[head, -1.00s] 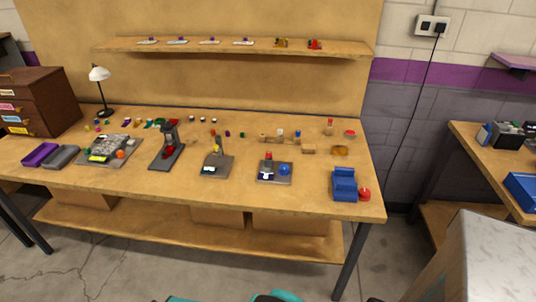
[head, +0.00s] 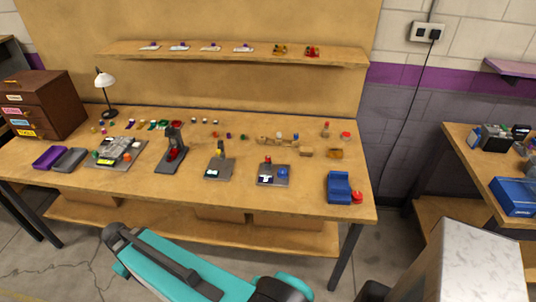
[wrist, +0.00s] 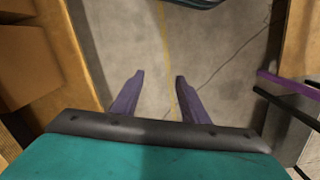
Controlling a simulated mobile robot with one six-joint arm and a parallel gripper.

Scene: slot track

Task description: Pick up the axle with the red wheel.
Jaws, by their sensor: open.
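I cannot surely pick out the axle with the red wheel; it is too small at this distance. Small red-topped parts stand at the right back of the bench: a red round piece (head: 346,135) and an upright piece with a red top (head: 326,129). A wooden rack (head: 275,141) with small pieces, one blue, is left of them. My gripper (wrist: 155,88) is open and empty in the wrist view, its two purple fingers apart above the concrete floor. In the head view its fingers cannot be made out; my teal arm lies low in front of the bench.
The wooden bench (head: 130,183) holds several dark stands, a blue holder (head: 339,187) with a red knob at the front right, and a drawer cabinet (head: 41,104) and lamp (head: 106,92) at the left. A shelf (head: 260,55) hangs above. Another bench is at the right.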

